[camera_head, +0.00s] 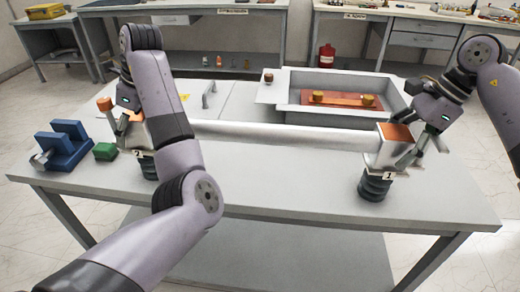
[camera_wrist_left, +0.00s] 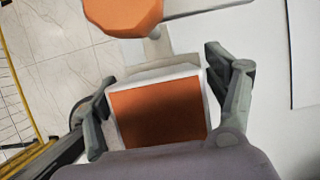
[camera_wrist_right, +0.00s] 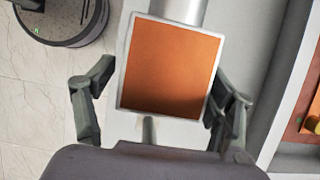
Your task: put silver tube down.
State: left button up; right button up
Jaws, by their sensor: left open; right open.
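The silver tube (camera_head: 290,137) lies level across the table between two black ribbed posts. Its right end meets a white block with an orange top (camera_head: 396,132) above the post marked 1 (camera_head: 375,187). My right gripper (camera_head: 408,150) is open, its fingers apart on either side of that block; the right wrist view shows the orange top (camera_wrist_right: 172,65) between them and the tube (camera_wrist_right: 178,11) beyond. My left gripper (camera_wrist_left: 165,105) is open around a similar orange-topped block (camera_wrist_left: 158,112) at the post marked 2 (camera_head: 148,166). My left arm hides the tube's left end in the head view.
A blue fixture (camera_head: 62,146) and a green block (camera_head: 105,151) stand at the table's left. An orange-capped piece (camera_head: 104,104) is near my left gripper. Behind the tube is a grey tray (camera_head: 290,78) with a copper-coloured plate (camera_head: 338,107). The table's front (camera_head: 290,190) is clear.

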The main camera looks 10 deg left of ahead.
jog(key=shift+f, duration=0.1)
pick_arm(q)
notch_tip(320, 180, up, 14)
jog(key=p, duration=1.4)
pick_arm(e)
jog(key=a+r+v, duration=0.1)
jog(key=a+v, duration=0.1)
jog(key=v, duration=1)
jog(key=a+r+v, duration=0.1)
jog(key=a+v, duration=0.2)
jog(key=v, duration=0.9)
jog(key=shift+r, duration=0.3)
pick_arm(q)
jog(key=shift+s, duration=0.1)
pick_arm(e)
jog(key=shift+s+d+f, duration=0.1)
